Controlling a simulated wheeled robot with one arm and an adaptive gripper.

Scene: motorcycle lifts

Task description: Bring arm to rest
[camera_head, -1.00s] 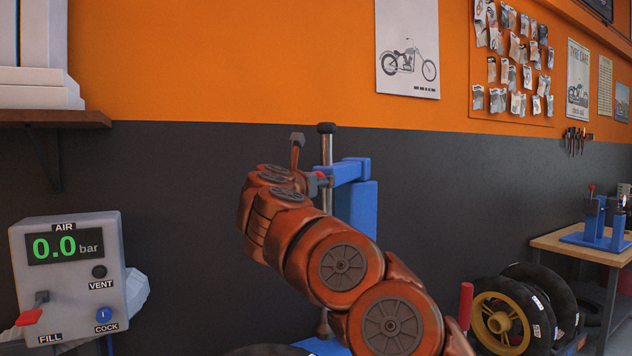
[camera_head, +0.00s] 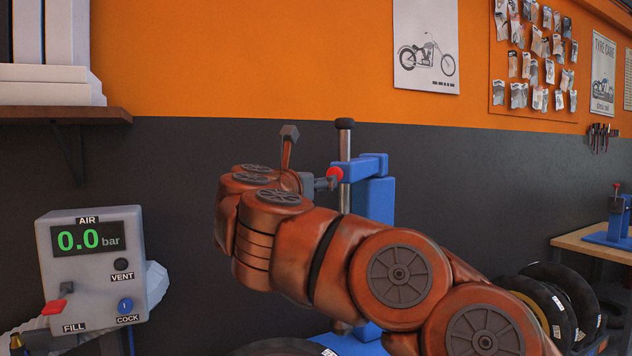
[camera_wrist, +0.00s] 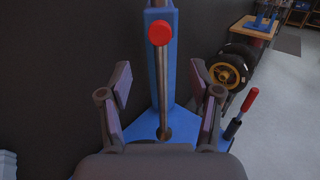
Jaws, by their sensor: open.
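My arm (camera_head: 330,255), copper-coloured with round grey joint caps, reaches up from the lower right of the head view and bends near the centre. My gripper (camera_wrist: 160,108) shows in the wrist view with its two fingers spread apart and nothing between them touching either finger. In the head view only a small part of it shows beyond the wrist. A blue press-like stand (camera_wrist: 163,75) with a red knob (camera_wrist: 160,33) and a steel post (camera_wrist: 162,90) stands beyond the fingers. The stand also shows behind my arm in the head view (camera_head: 376,200).
A grey air-gauge box (camera_head: 92,268) reading 0.0 bar is at left, below a wooden shelf (camera_head: 65,114). Tyres (camera_head: 560,285) and a bench (camera_head: 590,250) with another blue tool stand at right. A red-handled lever (camera_wrist: 249,101) is right of the fingers.

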